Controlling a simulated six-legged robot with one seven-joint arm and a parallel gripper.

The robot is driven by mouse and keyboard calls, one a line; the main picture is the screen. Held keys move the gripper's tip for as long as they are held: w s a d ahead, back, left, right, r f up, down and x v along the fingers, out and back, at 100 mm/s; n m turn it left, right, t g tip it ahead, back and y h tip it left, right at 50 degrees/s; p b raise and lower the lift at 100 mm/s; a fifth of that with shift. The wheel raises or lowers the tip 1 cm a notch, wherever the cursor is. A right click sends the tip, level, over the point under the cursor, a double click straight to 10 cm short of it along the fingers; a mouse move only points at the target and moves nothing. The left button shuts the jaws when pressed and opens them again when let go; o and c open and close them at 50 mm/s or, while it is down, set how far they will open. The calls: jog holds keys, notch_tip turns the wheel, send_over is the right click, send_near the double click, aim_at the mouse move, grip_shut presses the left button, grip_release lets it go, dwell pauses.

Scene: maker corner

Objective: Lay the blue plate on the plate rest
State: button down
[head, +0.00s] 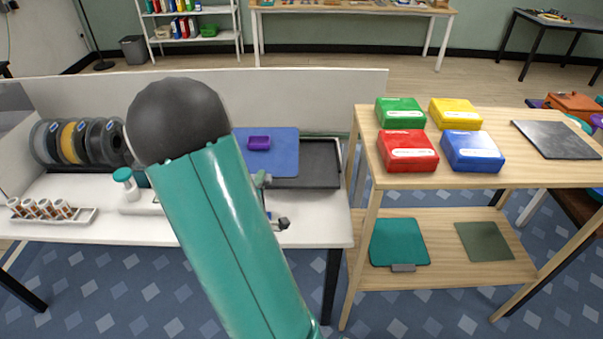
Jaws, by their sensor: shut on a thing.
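The blue plate (285,160) is left of centre, over the back of the white desk, and covers the left part of a black shallow-rimmed tray (321,176). Whether it touches the tray or is held above it, I cannot tell. A small purple piece (259,143) is on the plate. My gripper (263,181) is at the plate's front edge and appears shut on it; my arm hides much of the gripper and the plate's left side. The black tray may be the plate rest, but this is not certain.
White partition (310,100) behind the desk. Spools (75,143) and a rack of small bottles (50,211) stand left. Right, a wooden table (400,182) holds several coloured boxes and a dark slab (556,139); its lower shelf holds a teal plate (399,242) and green mat (484,241).

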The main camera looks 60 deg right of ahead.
jog(key=s+d+f, duration=0.2)
jog(key=d+f, duration=0.2)
jog(key=s+d+f, duration=0.3)
jog(key=f, duration=0.1)
jog(key=s+d+f, duration=0.3)
jog(key=d+f, duration=0.1)
jog(key=shift+s+d, duration=0.25)
jog(key=shift+d, duration=0.1)
jog(key=shift+f, duration=0.5)
jog(key=c, duration=1.3)
grip_release()
jog(key=shift+f, duration=0.15)
